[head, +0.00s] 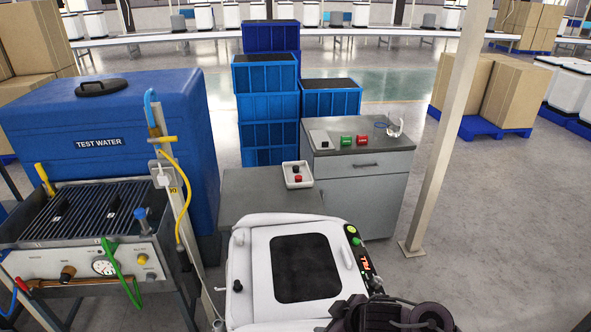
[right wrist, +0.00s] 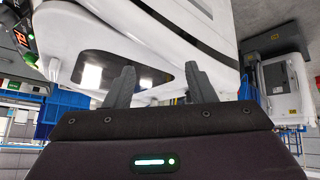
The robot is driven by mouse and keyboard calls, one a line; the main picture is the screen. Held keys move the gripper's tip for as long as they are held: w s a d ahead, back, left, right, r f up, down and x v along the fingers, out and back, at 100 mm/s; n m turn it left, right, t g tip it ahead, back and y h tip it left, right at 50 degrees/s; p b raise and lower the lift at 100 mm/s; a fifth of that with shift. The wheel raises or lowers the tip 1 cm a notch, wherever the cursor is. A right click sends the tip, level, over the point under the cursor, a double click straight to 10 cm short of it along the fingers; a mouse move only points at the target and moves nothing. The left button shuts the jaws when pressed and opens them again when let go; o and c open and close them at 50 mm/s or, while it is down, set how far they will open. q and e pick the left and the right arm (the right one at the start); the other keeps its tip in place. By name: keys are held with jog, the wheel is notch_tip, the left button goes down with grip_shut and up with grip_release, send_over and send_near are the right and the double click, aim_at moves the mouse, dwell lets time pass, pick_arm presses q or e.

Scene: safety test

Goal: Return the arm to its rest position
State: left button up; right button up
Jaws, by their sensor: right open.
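My right gripper (head: 358,313) is at the bottom edge of the head view, low over the front right part of a white appliance. In the right wrist view its two dark fingers (right wrist: 161,88) stand apart with nothing between them, so it is open and empty. The white appliance (head: 258,262) has a dark window in its top and a control strip with a green button and a red display. It also fills much of the right wrist view (right wrist: 60,45); I cannot tell whether the fingers touch it. My left gripper is not in view.
A blue TEST WATER tank (head: 185,110) and a test bench (head: 90,255) with hoses stand left. Blue crates (head: 268,135) and a grey cabinet (head: 368,195) stand behind the appliance. A post (head: 440,140) rises right of the cabinet. The floor (head: 500,230) at right is clear.

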jog(key=s+d+r+m+g+h, duration=0.1)
jog(key=s+d+r+m+h, duration=0.2)
jog(key=s+d, duration=0.45)
jog(key=s+d+r+m+g+h, duration=0.1)
jog(key=s+d+r+m+h, duration=0.25)
jog(key=s, duration=0.65)
notch_tip(320, 180, down, 36)
jog(key=s+m+g+y+b, duration=0.1)
jog(key=m+g+y+b, duration=0.1)
jog(key=b, duration=0.4)
jog(key=s+d+f+b, duration=0.2)
jog(key=s+f, duration=0.8)
jog(key=f, duration=0.1)
jog(key=s+d+f+b, duration=0.2)
jog(key=s+f, duration=0.8)
jog(key=f, duration=0.2)
jog(key=shift+f+n+g, duration=0.15)
jog(key=shift+n+g, duration=0.2)
jog(key=shift+g, duration=0.05)
jog(key=shift+c, duration=0.3)
